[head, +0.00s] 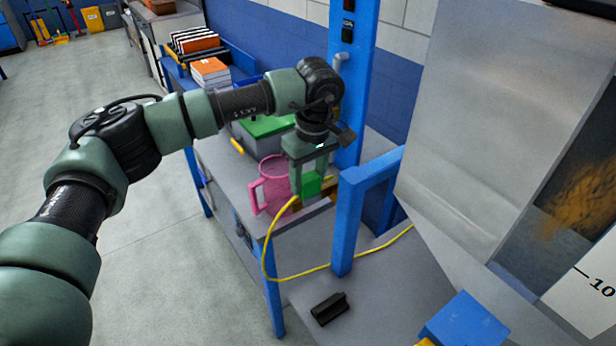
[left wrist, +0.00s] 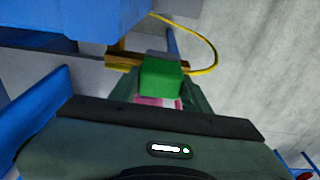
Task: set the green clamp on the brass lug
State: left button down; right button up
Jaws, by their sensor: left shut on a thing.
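The green clamp (head: 311,184) is a bright green block held between the fingers of my left gripper (head: 309,189), which is shut on it. The green block also shows in the left wrist view (left wrist: 160,79), between the two fingers. A brass-coloured piece (left wrist: 124,60) shows just beyond it and sticks out on both sides; it may be the brass lug. In the head view a brownish piece (head: 328,192) shows low beside the clamp. I cannot tell whether clamp and brass touch. My right gripper is not in view.
A yellow cable (head: 266,262) loops from beside the clamp over the bench edge. A blue post (head: 347,225) rises close on the right. A black block (head: 329,308) lies on the grey surface in front.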

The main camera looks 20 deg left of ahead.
pick_arm(q)
jog(key=shift+f+b, duration=0.3)
jog(key=shift+f, duration=0.1)
jog(key=c, duration=0.6)
grip_release()
